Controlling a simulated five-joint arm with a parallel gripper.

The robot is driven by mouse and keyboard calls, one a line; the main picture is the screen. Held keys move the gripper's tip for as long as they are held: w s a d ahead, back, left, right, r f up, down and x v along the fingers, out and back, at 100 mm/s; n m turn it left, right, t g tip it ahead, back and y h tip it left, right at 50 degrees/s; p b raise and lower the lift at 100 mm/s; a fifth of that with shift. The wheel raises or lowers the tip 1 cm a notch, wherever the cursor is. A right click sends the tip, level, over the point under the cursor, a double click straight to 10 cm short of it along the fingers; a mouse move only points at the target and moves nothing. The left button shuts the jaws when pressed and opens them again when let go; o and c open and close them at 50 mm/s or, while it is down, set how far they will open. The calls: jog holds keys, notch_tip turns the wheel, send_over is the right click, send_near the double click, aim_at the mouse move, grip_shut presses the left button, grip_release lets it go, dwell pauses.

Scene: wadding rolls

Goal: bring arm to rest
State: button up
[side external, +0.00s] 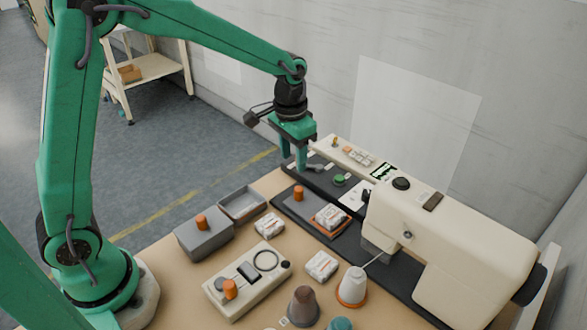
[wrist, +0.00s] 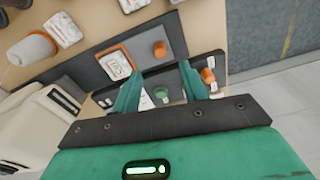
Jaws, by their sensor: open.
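My gripper (side external: 295,158) hangs from the green arm with its fingers pointing down, above the far end of the dark strip (side external: 325,178) beside the cream machine (side external: 450,230). In the wrist view my gripper (wrist: 158,78) shows two green fingers spread apart, with nothing held between them. A green button (wrist: 161,93) shows below and between the fingers. An orange cylinder (wrist: 160,48) stands on the dark mat (wrist: 177,42) beyond the fingertips. A white pack in an orange tray (wrist: 115,64) lies beside it on the mat.
A grey block with an orange knob (side external: 203,235) and an open grey box (side external: 242,203) stand at the table's left. A cream control box (side external: 247,280), loose white packs (side external: 321,266) and cones (side external: 304,305) occupy the front. A wall stands behind the machine.

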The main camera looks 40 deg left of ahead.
jog(key=s+a+r+t, duration=0.1)
jog(key=s+r, duration=0.2)
jog(key=s, duration=0.4)
jog(key=s+a+r+n+t, duration=0.1)
jog(key=s+a+r+t, duration=0.1)
jog(key=s+r, duration=0.2)
jog(key=s+a+r+t, duration=0.2)
jog(key=s+r, duration=0.2)
jog(key=s, duration=0.7)
jog(key=shift+n, duration=0.3)
